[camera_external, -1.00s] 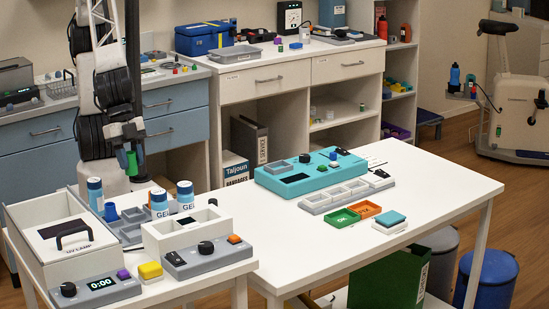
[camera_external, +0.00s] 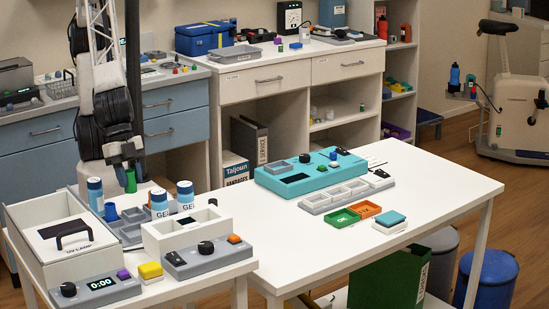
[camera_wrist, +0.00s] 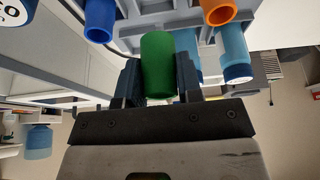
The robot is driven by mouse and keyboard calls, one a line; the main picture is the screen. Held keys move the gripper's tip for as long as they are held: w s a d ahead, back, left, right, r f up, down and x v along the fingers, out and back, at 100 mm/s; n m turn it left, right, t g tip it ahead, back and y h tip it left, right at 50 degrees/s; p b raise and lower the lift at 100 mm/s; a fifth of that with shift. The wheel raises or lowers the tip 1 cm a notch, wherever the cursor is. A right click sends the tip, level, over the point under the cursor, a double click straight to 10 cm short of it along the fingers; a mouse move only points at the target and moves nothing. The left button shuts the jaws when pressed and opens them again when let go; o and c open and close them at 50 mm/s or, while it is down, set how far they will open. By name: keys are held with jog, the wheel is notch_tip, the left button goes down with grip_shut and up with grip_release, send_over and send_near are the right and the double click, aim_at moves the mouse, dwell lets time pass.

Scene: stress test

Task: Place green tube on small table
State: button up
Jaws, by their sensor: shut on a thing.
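The green tube (camera_external: 130,182) is held upright between the fingers of my gripper (camera_external: 124,164). In the wrist view the green tube (camera_wrist: 158,65) sits between the two dark fingers, and my gripper (camera_wrist: 158,82) is shut on it. The tube appears just above or at the grey rack (camera_external: 130,230) on the left white table; I cannot tell if it touches anything. The left table (camera_external: 205,284) is the smaller-looking one beside a larger white table (camera_external: 290,250). Which one the task calls small is not clear.
A blue tube (camera_external: 111,211) and several blue-and-white bottles (camera_external: 95,190) stand close around my gripper. A white UV lamp box (camera_external: 50,255) is in front on the left, and a white box (camera_external: 185,235) on the right. The larger table's front left part is clear.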

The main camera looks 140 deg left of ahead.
aim_at(132, 209)
jog(key=shift+f, duration=0.2)
jog(key=shift+f, duration=3.15)
jog(key=shift+f, duration=0.15)
jog(key=shift+s+f, duration=0.25)
jog(key=shift+f, duration=0.9)
jog(key=o, duration=0.8)
jog(key=shift+o, duration=1.2)
jog(key=w+v, duration=0.1)
jog(key=v, duration=0.8)
jog(key=shift+r, duration=0.55)
jog(key=s+a+r+g, duration=0.1)
jog(key=s+a+r, duration=0.5)
jog(key=s, duration=0.4)
jog(key=s+a+r+g, duration=0.1)
jog(key=s+a+r, duration=0.5)
jog(key=s, duration=0.5)
jog(key=shift+a+r, duration=0.3)
jog(key=shift+r, duration=0.55)
